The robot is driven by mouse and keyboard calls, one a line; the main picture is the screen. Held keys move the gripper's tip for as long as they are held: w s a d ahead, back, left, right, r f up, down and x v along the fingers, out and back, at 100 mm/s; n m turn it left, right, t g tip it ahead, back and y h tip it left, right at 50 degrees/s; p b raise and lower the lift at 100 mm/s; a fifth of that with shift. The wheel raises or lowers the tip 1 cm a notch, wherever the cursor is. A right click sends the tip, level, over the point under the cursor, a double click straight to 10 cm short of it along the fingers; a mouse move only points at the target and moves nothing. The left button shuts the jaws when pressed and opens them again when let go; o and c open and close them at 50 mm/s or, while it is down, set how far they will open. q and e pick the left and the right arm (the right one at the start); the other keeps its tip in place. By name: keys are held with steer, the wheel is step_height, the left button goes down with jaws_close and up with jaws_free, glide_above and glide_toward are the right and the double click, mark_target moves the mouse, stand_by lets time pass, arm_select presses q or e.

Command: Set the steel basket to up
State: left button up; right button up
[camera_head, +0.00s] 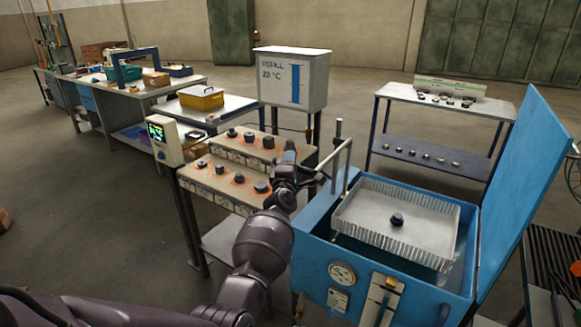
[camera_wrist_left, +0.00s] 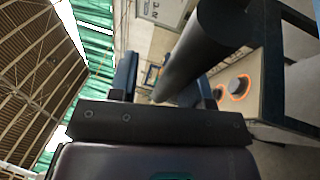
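The steel basket (camera_head: 375,234) is a shallow grey tray with slotted walls, at about rim height of the blue tank (camera_head: 318,262) in the head view. A small dark part (camera_head: 397,219) lies in it. A bent grey bar (camera_head: 347,165) rises at the basket's left side, beside a post with a dark top (camera_head: 338,128). My left gripper (camera_head: 296,172) is just left of this bar. In the left wrist view, my left gripper's fingers (camera_wrist_left: 165,90) stand apart, with a dark cylinder (camera_wrist_left: 205,45) between or just beyond them. Contact cannot be told. My right gripper is out of view.
The tank's blue lid (camera_head: 527,185) stands open at the right. A grey REFILL tank (camera_head: 291,80) and a parts table (camera_head: 430,100) stand behind. Open floor lies left.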

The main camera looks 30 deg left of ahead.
arm_select(q)
steer(key=shift+f, duration=0.2)
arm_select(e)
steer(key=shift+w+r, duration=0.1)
arm_select(q)
steer(key=shift+s+d, duration=0.15)
steer(key=shift+s, duration=0.15)
steer(key=p+v, duration=0.3)
steer(key=v, duration=0.7)
steer(key=shift+s+d, duration=0.1)
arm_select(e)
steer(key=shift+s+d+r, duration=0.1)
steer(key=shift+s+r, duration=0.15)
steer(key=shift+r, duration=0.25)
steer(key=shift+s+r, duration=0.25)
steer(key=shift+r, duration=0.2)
